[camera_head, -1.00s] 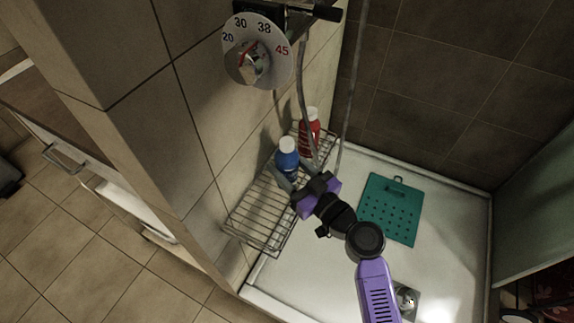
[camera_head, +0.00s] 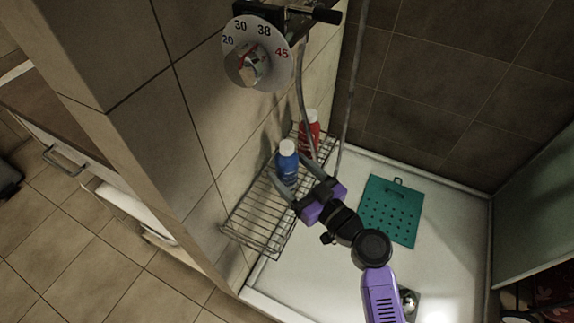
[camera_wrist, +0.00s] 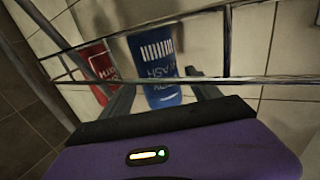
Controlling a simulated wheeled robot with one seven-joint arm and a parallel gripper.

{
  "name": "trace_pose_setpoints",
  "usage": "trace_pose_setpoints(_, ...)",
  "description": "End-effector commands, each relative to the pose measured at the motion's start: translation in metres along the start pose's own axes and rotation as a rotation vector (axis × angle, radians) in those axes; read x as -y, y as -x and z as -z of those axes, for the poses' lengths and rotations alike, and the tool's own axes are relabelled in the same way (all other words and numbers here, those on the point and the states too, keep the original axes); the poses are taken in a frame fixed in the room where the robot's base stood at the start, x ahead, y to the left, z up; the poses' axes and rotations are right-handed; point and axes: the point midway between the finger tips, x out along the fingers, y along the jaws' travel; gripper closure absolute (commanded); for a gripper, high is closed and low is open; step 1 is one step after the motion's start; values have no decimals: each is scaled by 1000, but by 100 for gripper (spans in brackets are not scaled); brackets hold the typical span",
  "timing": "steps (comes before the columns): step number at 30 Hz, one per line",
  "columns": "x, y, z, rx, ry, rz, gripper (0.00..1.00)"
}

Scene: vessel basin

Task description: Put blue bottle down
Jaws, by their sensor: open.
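The blue bottle (camera_head: 286,163) with a white cap stands upright on the wire shelf (camera_head: 240,232), near the tiled wall. My gripper (camera_head: 294,183) is open, with its fingers around the lower part of the bottle. In the wrist view the blue bottle (camera_wrist: 156,62) shows between the two open fingers (camera_wrist: 160,98); whether either finger touches it I cannot tell. A wire of the shelf crosses in front of it there.
A red bottle (camera_head: 309,135) with a white cap stands behind the blue one on the shelf, beside the shower hose (camera_head: 301,100). A teal perforated mat (camera_head: 391,208) lies on the white shower tray (camera_head: 335,270). The front part of the shelf is empty.

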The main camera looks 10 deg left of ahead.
Motion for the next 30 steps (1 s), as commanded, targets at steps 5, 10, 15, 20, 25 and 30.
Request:
trace_pose_setpoints(5,0,41,-2,2,-2,-4,28)
trace_pose_setpoints(10,0,74,-2,2,0,-3,28)
trace_pose_setpoints(15,0,95,-1,1,-1,-1,28)
trace_pose_setpoints(20,0,103,-1,0,0,0,28)
trace_pose_setpoints(25,0,104,-1,0,0,0,28)
trace_pose_setpoints(30,3,112,-12,29,-15,-21,28)
